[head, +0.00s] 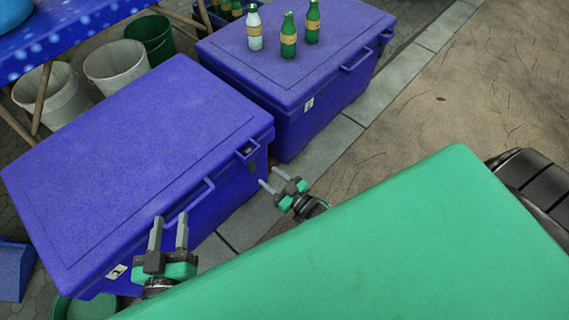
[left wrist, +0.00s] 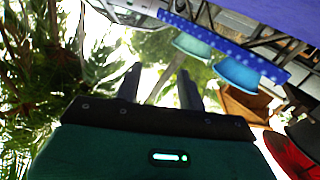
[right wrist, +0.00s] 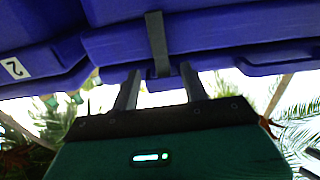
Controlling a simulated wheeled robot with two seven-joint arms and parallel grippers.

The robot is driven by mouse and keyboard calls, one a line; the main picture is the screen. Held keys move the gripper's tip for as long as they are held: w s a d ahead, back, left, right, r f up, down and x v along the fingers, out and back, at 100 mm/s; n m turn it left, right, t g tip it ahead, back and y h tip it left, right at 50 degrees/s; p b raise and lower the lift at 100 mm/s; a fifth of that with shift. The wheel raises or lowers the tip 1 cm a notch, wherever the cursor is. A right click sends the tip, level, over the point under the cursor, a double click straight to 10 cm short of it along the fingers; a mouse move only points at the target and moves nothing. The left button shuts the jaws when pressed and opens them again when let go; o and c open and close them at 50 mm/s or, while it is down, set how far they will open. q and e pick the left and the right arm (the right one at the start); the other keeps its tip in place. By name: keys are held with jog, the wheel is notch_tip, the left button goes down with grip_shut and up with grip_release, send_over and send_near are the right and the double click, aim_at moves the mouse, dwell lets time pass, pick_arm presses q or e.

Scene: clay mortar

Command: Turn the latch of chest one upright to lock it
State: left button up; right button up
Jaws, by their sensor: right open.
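Chest one (head: 140,150) is the nearer blue chest, with its lid down and a small label (head: 116,272) on its front. Its latch (right wrist: 157,45) is a dark grey bar, seen in the right wrist view running straight up the picture across the seam of lid and body. My right gripper (head: 268,178) is open in front of the latch end of chest one. In the right wrist view the bar's lower end lies between its fingertips (right wrist: 161,72); contact cannot be told. My left gripper (head: 169,218) is open and empty beside the front handle (head: 190,203).
A second blue chest (head: 345,60) stands behind, bearing a white bottle (head: 254,30) and two green bottles (head: 288,38). The label 2 (right wrist: 15,68) shows in the right wrist view. Buckets (head: 115,65) stand at back left. Paving and bare ground (head: 440,100) lie clear at right.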

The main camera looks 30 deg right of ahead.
pick_arm(q)
jog(key=s+f+g, duration=0.1)
jog(key=f, duration=0.1)
jog(key=s+d+f+g, duration=0.1)
jog(key=f, duration=0.1)
jog(key=shift+s+f+g+p, duration=0.1)
jog(key=shift+s+g+p, duration=0.2)
pick_arm(e)
jog(key=v, duration=0.6)
